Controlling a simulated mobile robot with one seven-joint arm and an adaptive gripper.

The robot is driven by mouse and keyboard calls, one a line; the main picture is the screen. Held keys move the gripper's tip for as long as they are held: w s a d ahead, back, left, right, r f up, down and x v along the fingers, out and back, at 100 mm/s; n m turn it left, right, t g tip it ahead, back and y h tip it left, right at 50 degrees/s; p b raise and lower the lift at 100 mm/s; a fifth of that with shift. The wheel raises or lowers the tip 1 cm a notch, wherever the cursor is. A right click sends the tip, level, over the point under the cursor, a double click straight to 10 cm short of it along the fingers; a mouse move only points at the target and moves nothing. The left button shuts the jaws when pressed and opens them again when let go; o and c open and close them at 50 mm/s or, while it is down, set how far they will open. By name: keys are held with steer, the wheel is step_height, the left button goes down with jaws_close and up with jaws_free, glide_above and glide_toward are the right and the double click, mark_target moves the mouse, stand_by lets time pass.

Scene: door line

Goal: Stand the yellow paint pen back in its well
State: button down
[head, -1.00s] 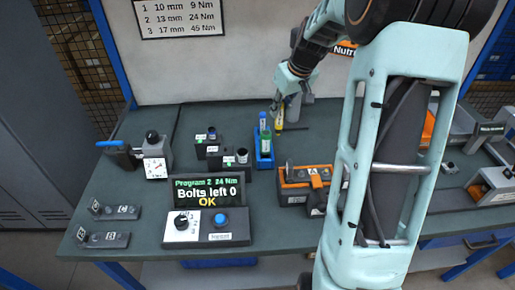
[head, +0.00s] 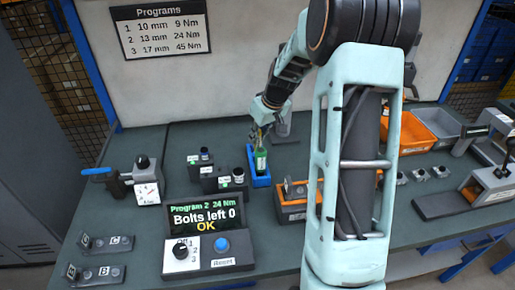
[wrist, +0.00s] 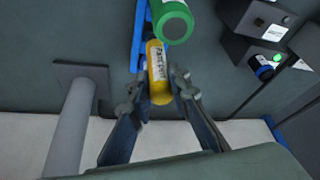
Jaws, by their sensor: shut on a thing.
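The yellow paint pen (wrist: 157,68) is held between the two fingers of my gripper (wrist: 158,92), its label facing the wrist camera. In the head view my gripper (head: 261,136) is at the far end of the blue holder (head: 258,178), just behind the green pen (head: 261,160). The green pen stands upright in the holder and also shows right beside the yellow one in the wrist view (wrist: 171,20). The blue holder shows beside the yellow pen in the wrist view (wrist: 137,45). The yellow pen's lower end is hidden, so I cannot tell whether it is inside a well.
An orange-topped box (head: 294,205) stands right of the holder. Dark socket blocks (head: 222,180) stand to its left. A grey post (wrist: 72,130) stands near my gripper. Open bench lies behind the blocks.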

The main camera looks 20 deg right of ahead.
mark_target(258, 145)
steer(key=shift+f, duration=2.15)
steer(key=c, duration=1.8)
jaws_free()
steer(key=v, duration=1.2)
steer(key=shift+r, duration=0.1)
